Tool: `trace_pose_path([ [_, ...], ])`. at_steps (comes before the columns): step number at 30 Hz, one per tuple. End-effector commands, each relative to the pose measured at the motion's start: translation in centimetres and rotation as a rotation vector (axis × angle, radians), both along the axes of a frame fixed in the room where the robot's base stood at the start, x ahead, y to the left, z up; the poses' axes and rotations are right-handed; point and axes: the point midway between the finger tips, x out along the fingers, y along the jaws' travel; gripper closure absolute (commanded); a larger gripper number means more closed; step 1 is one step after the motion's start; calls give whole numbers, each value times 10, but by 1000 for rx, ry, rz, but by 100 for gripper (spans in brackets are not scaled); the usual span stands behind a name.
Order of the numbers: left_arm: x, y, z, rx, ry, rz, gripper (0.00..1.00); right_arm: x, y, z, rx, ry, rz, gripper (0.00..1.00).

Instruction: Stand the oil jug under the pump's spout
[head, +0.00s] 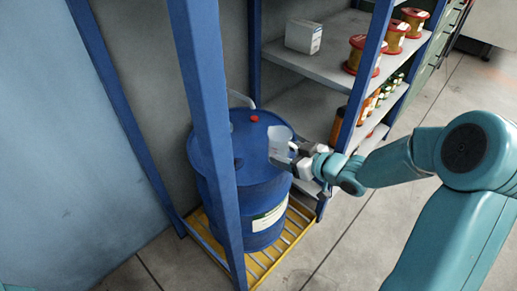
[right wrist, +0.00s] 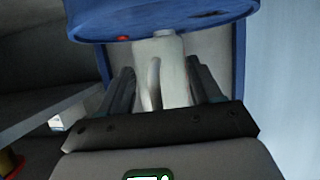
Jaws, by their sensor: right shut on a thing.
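The oil jug (head: 280,143) is pale and whitish. My right gripper (head: 297,160) is shut on it and holds it up at the drum's right edge, overlapping the drum's top in the head view. In the right wrist view the jug (right wrist: 172,65) and its handle stand between the two dark fingers (right wrist: 163,88). The blue drum (head: 220,170) has a red cap on top. A pale curved pipe (head: 240,97), perhaps part of the pump, rises at the drum's back; I cannot make out a spout. My left gripper is not in view.
The drum stands on a yellow slatted pallet (head: 262,262) inside a blue-posted rack (head: 205,120). Shelves to the right hold a white box (head: 303,36), red-and-orange spools (head: 362,55) and small bottles. The grey floor (head: 330,255) in front is clear.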

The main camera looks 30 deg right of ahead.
Motion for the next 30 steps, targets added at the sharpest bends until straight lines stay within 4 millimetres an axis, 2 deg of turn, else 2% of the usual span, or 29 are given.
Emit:
trace_pose_path([
  [1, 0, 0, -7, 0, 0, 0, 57, 16, 7, -3, -1, -3, 8, 66],
  [6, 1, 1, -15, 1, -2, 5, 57, 61, 20, -2, 0, -2, 4, 66],
  [10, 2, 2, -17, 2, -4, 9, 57, 82, 26, -1, 0, -2, 2, 66],
  [16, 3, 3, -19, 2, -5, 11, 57, 99, 31, -1, 0, -2, 2, 66],
  [22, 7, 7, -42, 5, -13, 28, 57, 100, 30, -37, 0, 2, -1, 66],
  [30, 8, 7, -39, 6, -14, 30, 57, 99, 30, -35, -1, 0, -2, 66],
])
